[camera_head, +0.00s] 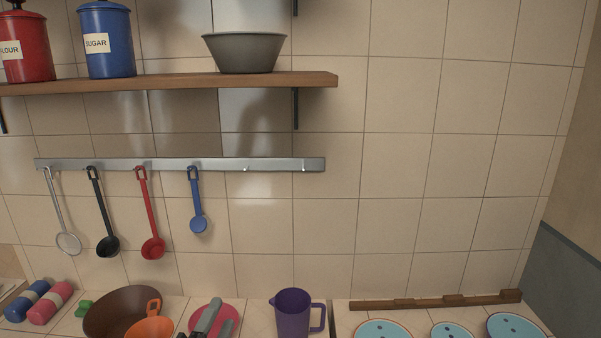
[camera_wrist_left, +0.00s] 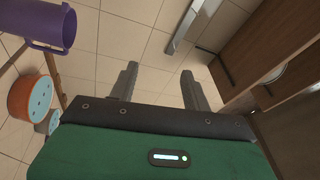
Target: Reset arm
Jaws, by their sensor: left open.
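My left gripper (camera_head: 216,320) shows at the bottom edge of the head view, with two grey fingers in front of a red-pink round item (camera_head: 203,314). In the left wrist view its fingers (camera_wrist_left: 158,82) are spread apart, with nothing between them but tiled wall behind. The rest of the left arm is outside the head view. My right gripper is in neither view.
A purple pitcher (camera_head: 292,312), brown bowl (camera_head: 112,308) and orange pan (camera_head: 150,329) stand near the gripper. Utensils, including a red ladle (camera_head: 148,215), hang from a metal rail (camera_head: 270,164). A wooden shelf (camera_head: 175,82) is above. The right wall is clear.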

